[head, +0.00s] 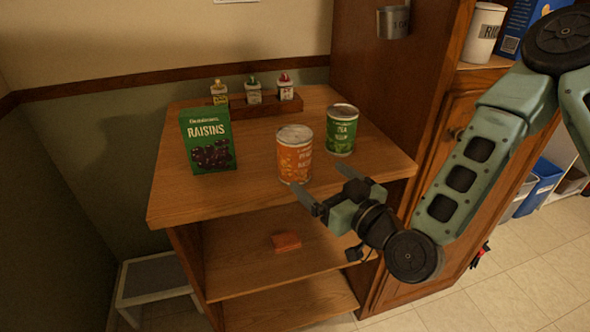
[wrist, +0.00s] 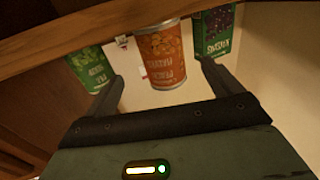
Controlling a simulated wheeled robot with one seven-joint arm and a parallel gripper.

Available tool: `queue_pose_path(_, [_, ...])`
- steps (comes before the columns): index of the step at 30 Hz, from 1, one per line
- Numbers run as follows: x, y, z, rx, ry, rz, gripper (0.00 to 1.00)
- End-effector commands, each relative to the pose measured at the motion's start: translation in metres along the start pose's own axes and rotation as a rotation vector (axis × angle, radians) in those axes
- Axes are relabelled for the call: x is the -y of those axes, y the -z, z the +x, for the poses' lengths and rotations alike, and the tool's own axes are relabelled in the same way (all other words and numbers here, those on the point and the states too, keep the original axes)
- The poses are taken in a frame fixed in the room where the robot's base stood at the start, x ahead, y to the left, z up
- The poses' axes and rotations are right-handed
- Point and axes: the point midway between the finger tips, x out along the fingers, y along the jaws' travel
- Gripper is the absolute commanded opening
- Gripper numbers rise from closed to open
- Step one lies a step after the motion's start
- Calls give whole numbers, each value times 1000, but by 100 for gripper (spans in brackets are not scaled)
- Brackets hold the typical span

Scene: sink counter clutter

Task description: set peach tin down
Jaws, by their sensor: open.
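The peach tin (head: 294,156), orange with a pale metal lid, stands upright on the wooden counter top near its front. My gripper (head: 318,177) is open and empty, just to the right and front of the tin, with its fingers pointing toward it. In the wrist view the tin (wrist: 161,56) appears between the two spread fingers (wrist: 162,72), beyond their tips. I see no finger closed on it; whether one fingertip touches it I cannot tell.
A green tin (head: 341,130) stands behind right of the peach tin, and a green raisins box (head: 208,140) stands to the left. A wooden rack (head: 266,106) with several small bottles is at the back. An orange-red block (head: 286,241) lies on the shelf below.

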Motion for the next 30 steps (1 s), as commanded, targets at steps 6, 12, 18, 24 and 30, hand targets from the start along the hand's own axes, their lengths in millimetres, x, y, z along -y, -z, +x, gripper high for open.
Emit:
queue_pose_path(6, [0,-6,12,-3,-1,-3,91])
queue_pose_path(12, [0,2,44,1,-1,3,91])
queue_pose_path(18, [1,1,62,2,2,1,91])
queue_pose_path(24, [2,4,82,1,0,3,91])
queue_pose_path(30, [2,4,109,1,0,2,91])
